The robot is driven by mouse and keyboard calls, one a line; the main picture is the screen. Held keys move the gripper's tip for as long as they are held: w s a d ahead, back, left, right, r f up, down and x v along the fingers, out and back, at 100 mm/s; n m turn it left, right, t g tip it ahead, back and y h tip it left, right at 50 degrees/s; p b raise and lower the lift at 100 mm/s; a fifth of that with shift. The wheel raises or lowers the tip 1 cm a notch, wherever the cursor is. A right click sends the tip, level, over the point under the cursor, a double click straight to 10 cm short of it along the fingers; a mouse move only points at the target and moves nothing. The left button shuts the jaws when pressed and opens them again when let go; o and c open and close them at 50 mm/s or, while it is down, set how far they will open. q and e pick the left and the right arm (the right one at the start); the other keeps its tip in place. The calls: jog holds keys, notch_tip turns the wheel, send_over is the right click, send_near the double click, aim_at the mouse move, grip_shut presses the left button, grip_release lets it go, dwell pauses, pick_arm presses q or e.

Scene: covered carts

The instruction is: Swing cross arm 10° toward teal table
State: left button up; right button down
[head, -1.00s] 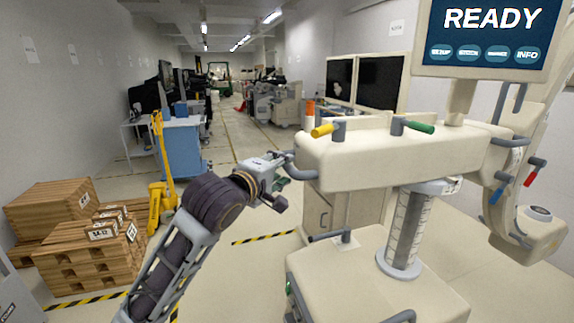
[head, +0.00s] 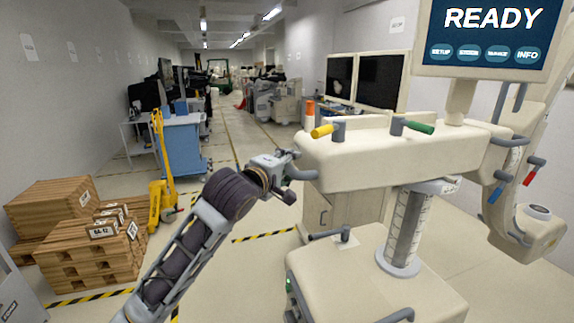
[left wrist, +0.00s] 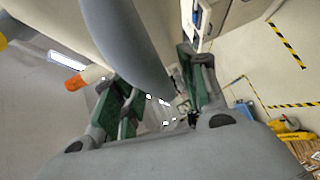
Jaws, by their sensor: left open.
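The cross arm (head: 400,158) is a long beige horizontal beam on a graduated column (head: 408,225), above a beige base. A grey loop handle (head: 305,174) projects from its left end. My left gripper (head: 287,165) is right at this handle. In the left wrist view the gripper (left wrist: 152,88) is open, with green-padded fingers apart and the thick grey handle bar (left wrist: 125,45) passing in front of and between them. I cannot tell whether the pads touch it. A blue table or cart (head: 182,146) stands at the back left; no clearly teal table shows. My right gripper is out of view.
A yellow pallet jack (head: 160,190) and stacked wooden crates (head: 90,255) stand at left. Twin dark monitors (head: 368,82) are behind the beam. Yellow and green levers top the beam; a READY screen (head: 490,35) hangs at upper right. Open floor lies left of the base.

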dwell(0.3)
pick_arm(q)
grip_shut()
jog(key=shift+w, duration=0.1)
dwell(0.4)
